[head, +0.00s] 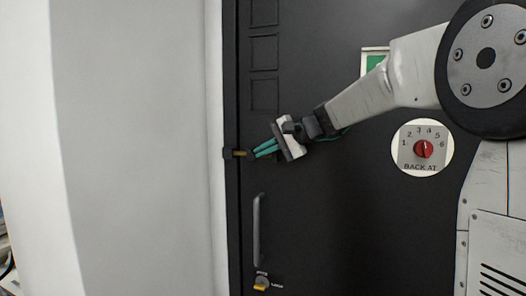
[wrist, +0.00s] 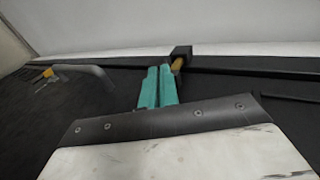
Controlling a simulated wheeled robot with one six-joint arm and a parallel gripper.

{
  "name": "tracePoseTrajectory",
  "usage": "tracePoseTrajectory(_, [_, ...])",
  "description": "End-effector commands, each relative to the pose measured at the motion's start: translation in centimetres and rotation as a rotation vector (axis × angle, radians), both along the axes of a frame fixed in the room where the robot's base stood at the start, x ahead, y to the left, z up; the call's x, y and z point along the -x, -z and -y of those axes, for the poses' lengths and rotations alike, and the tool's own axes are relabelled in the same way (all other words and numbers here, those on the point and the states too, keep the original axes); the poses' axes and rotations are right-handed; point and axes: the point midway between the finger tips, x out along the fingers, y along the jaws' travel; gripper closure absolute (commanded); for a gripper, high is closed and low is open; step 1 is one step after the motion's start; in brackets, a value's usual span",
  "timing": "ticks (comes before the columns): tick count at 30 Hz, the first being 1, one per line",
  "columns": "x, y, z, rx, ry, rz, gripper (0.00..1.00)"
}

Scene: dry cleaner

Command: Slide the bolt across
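The bolt (head: 239,154) is a short brass-coloured bar at the left edge of a black door (head: 340,215). Its brass end also shows in the wrist view (wrist: 178,64), by a dark block-shaped keeper (wrist: 181,51). In the head view the keeper (head: 228,153) sits on the frame side, and the brass reaches up to it. My gripper (head: 256,152) has teal fingers, angled down and left, with tips right beside the bolt. In the wrist view the fingers (wrist: 159,72) lie together with almost no gap. The bolt's knob is hidden, and I cannot tell whether the tips touch it.
Below the bolt are a vertical door handle (head: 258,230) and a yellow-tabbed lock (head: 262,283). A round "BACK AT" dial sign (head: 422,148) and a green sign (head: 375,62) are on the door to the right. A pale wall (head: 130,150) stands left.

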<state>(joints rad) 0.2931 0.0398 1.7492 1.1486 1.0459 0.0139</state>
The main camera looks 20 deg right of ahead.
Motion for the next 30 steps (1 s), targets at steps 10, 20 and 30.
tracePoseTrajectory(10, [1.7, -2.0, 1.5, 0.001, -0.012, 0.004, 1.0])
tracePoseTrajectory(20, [6.3, -5.3, 6.5, 0.0, -0.008, 0.003, 1.0])
tracePoseTrajectory(30, [7.9, -6.5, 8.1, 0.0, -0.013, 0.001, 1.0])
